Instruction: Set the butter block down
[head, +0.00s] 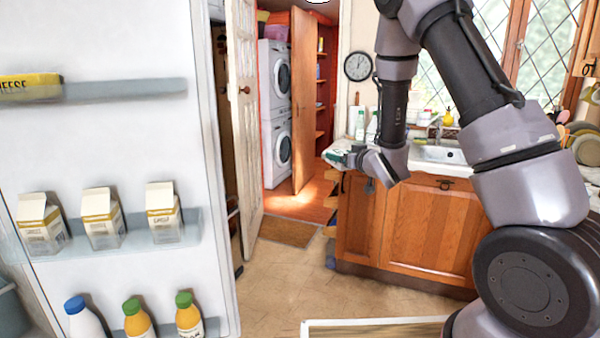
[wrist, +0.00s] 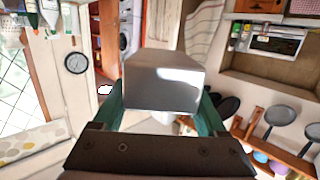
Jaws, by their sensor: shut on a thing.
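In the wrist view, a smooth silver-grey block (wrist: 165,88), which I take as the butter block, sits between the two green fingers of my gripper (wrist: 162,98). The fingers are shut on its sides, and its near end faces the wrist camera. In the head view, my gripper (head: 352,156) hangs from the forearm near the left end of the sink counter. The block is hard to make out there, and I cannot tell how far it is above any surface.
An open fridge door (head: 110,150) with cartons (head: 101,217) and bottles (head: 138,318) on its shelves stands at left. The sink counter (head: 408,230) is behind my arm. A pale-edged surface (head: 375,322) shows at the bottom. Floor (head: 285,275) between fridge and counter is clear.

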